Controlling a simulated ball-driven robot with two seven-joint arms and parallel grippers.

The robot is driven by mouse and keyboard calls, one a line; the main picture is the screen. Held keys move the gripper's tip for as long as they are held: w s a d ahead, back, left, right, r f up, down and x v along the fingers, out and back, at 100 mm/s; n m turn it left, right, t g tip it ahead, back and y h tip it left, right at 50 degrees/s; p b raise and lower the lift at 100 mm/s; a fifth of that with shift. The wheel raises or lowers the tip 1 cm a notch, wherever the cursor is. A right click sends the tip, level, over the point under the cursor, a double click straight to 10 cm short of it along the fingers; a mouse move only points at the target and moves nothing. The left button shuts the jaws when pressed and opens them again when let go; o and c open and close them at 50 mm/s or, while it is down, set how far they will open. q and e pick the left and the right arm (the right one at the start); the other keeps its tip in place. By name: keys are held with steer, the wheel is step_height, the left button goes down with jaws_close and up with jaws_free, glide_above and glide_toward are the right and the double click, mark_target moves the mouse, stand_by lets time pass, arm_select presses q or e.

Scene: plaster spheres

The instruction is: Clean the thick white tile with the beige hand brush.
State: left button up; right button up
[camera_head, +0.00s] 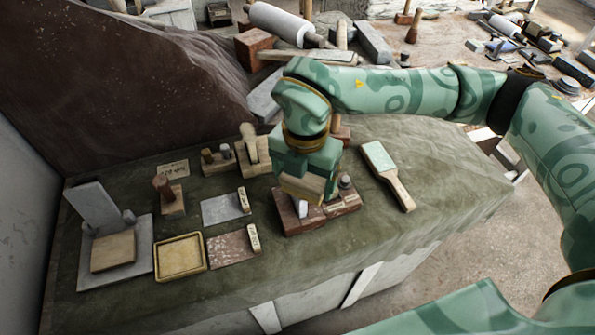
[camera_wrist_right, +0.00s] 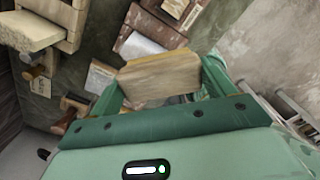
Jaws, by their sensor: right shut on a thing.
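The beige hand brush (camera_head: 302,188) is held in my right gripper (camera_head: 305,172), above a reddish-brown board (camera_head: 340,203). In the right wrist view the brush (camera_wrist_right: 160,80) shows as a wooden block with a yellowish edge between the two fingers of the gripper (camera_wrist_right: 160,92). A small white block (camera_head: 302,209), likely the thick white tile, shows just below the brush over the board. In the right wrist view a white piece (camera_wrist_right: 138,46) lies on the board beyond the brush, partly covered by it. I cannot tell whether brush and tile touch. My left gripper is out of view.
A pale-faced paddle (camera_head: 387,170) lies to the right of the board. To the left lie a grey tile (camera_head: 218,209), a reddish tile (camera_head: 228,249) and a yellow tray (camera_head: 180,258). A dark rock slab (camera_head: 130,75) rises behind. The table's right end is clear.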

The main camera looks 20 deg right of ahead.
steer(key=shift+s+d, duration=0.6)
steer(key=shift+d, duration=0.05)
steer(key=shift+a, duration=0.1)
steer(key=shift+w+a+r+p, duration=0.35)
steer(key=shift+w+a+r, duration=0.35)
steer(key=shift+w+a, duration=0.1)
steer(key=shift+f+b, duration=0.45)
steer(key=shift+f, duration=0.3)
steer(key=shift+w+a, duration=0.75)
steer(key=shift+a, duration=0.05)
